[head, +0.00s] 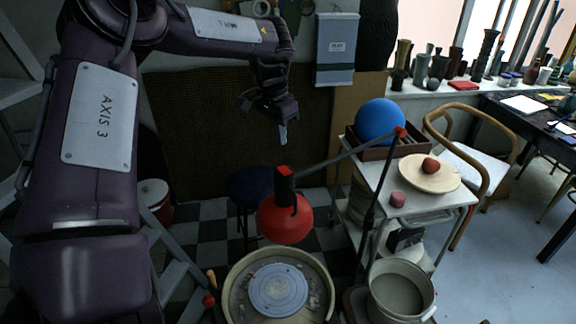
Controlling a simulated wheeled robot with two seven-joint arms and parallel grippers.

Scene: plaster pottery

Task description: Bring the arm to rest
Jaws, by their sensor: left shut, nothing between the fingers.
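My left arm comes in from the left of the head view, bent high over the scene. Its gripper (281,136) hangs in the air in the upper middle, above the red lamp and the pottery wheel. Its fingers point down and are shut, with nothing between them. It appears to touch nothing. My right gripper is not in view.
A pottery wheel (279,289) stands at the bottom centre, with a red lamp (285,217) over it. A bucket (401,290) is to its right. A trolley (445,196) holds a blue ball (379,120) and a round board (430,178). Open floor lies at the lower right.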

